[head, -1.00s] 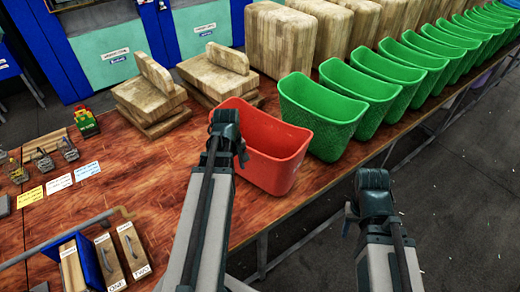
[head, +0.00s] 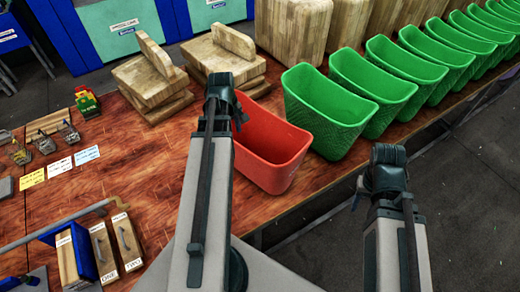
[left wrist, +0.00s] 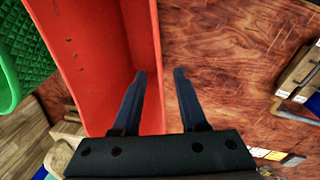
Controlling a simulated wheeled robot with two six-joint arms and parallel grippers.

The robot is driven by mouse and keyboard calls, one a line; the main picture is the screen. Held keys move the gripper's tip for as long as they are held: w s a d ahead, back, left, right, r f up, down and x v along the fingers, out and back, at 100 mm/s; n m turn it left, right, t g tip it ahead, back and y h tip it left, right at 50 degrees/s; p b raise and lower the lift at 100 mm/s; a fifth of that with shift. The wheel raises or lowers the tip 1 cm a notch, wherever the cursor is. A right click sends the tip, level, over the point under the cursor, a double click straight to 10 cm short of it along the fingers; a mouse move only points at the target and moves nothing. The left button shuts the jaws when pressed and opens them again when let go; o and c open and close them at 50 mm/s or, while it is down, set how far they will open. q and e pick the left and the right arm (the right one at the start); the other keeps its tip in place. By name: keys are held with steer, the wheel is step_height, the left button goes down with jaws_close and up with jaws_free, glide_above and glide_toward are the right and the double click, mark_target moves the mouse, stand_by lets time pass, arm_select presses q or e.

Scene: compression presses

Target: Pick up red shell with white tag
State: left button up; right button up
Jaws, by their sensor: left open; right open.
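The red shell (head: 268,160), an open-topped bin, stands upright at the table's front edge, left of a row of green shells. No white tag can be made out on it. My left gripper (head: 234,110) is at its back left side in the head view. In the left wrist view the open fingers (left wrist: 160,78) straddle one wall of the red shell (left wrist: 95,75), one finger over its inside and one outside. Whether they touch the wall cannot be told. My right gripper (head: 378,180) is open and empty over the floor, in front of the table.
Green shells (head: 325,115) stand close on the right, with large wooden blocks (head: 292,40) behind. Wooden blocks with handles (head: 215,60) stand behind the left gripper. Bare table (head: 145,180) shows left of my left arm.

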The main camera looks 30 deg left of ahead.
arm_select(q)
steer(key=b, duration=0.9)
glide_above(242, 156)
steer(key=s, duration=0.1)
step_height(242, 156, down, 9)
steer(key=f+b, duration=0.2)
steer(key=w+f+b, duration=0.1)
steer(key=f+b, duration=0.1)
steer(key=shift+a+f+b, duration=0.1)
steer(key=shift+f+b, duration=0.3)
steer(key=shift+r, duration=0.1)
jaws_close()
stand_by(0.7)
